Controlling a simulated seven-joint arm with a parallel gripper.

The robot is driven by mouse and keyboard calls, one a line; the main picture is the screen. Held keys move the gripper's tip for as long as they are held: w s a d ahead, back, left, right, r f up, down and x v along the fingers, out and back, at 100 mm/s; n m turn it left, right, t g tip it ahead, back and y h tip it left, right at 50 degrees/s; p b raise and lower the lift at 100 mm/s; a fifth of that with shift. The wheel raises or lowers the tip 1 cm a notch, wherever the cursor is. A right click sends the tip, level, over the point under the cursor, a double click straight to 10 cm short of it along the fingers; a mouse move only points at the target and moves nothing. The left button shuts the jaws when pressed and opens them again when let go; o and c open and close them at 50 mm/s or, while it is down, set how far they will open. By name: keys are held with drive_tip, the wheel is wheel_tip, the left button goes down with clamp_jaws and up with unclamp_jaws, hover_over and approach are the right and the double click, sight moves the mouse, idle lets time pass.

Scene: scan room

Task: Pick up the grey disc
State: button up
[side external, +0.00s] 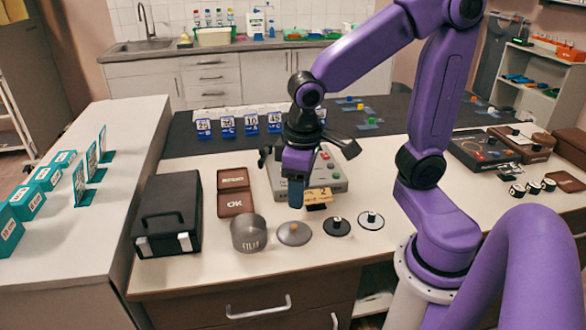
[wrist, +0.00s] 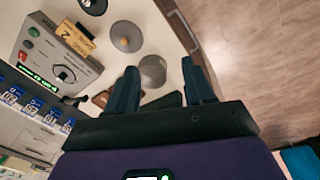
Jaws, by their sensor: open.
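The grey disc (side external: 294,234) lies flat on the white worktop near its front edge, with a small knob at its centre. It also shows in the wrist view (wrist: 126,37), beyond the fingertips and to the left of the gap between them. My gripper (side external: 296,203) is above the worktop, behind the disc and apart from it, in front of a grey control box (side external: 333,172). In the wrist view my gripper (wrist: 160,66) has its two fingers wide apart with nothing between them. No part of the disc appears hidden.
A grey cylinder (side external: 248,233) stands just left of the disc. A black disc (side external: 337,227) and a black-and-white disc (side external: 371,220) lie to its right. A black case (side external: 167,216) stands further left.

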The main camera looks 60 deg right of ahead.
drive_tip(key=w+d+m+h, duration=0.1)
drive_tip(key=w+d+m, duration=0.6)
drive_tip(key=w+m, duration=0.15)
drive_tip(key=w+d+m+h, duration=0.2)
drive_tip(key=w+d+m, duration=0.55)
drive_tip(key=w, duration=0.25)
drive_tip(key=w+d+f+m+g, duration=0.1)
drive_tip(key=w+d+m, duration=0.15)
drive_tip(key=d, duration=0.25)
drive_tip(key=w+d+f+m, duration=0.1)
drive_tip(key=d+m, duration=0.3)
drive_tip(key=shift+h, duration=0.3)
drive_tip(key=x, duration=1.6)
drive_tip(key=shift+s+d, duration=0.25)
drive_tip(key=shift+d, duration=0.15)
clamp_jaws()
